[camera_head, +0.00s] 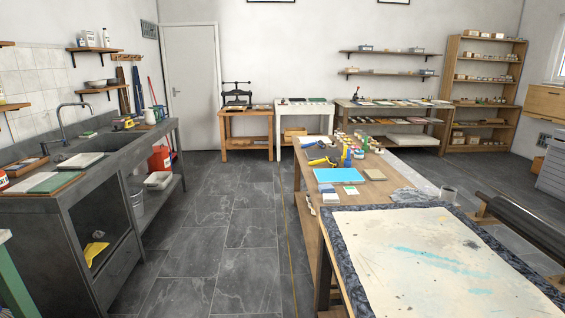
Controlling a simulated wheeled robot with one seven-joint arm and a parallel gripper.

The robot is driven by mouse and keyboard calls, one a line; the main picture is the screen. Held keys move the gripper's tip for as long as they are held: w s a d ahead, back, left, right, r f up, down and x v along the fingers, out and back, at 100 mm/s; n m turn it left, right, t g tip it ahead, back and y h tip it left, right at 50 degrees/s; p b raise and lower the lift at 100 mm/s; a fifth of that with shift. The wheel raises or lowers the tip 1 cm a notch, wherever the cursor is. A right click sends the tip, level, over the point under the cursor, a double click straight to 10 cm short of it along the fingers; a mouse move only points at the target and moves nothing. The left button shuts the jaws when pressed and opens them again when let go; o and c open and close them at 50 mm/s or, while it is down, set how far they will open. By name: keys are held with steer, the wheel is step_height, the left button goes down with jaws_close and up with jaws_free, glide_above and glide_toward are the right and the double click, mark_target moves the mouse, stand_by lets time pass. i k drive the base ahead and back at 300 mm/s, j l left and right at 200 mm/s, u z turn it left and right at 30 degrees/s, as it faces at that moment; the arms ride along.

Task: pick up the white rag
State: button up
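My gripper is not in view. No single thing stands out clearly as the white rag. A pale grey-white, crumpled cloth-like thing (408,195) lies on the wooden work table (377,189), near the far edge of the large stained sheet. A whitish folded stack (158,180), perhaps cloth, lies on the lower shelf of the sink bench at left. A flat whitish piece (80,160) lies on the bench top beside the sink. From here I cannot tell which of these is the rag.
The grey sink bench (80,203) runs along the left. The large stained sheet (430,255) covers the near table at right. The tiled floor (235,225) between bench and tables is clear.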

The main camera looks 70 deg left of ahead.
mark_target(327, 199)
steer(key=u, duration=1.8)
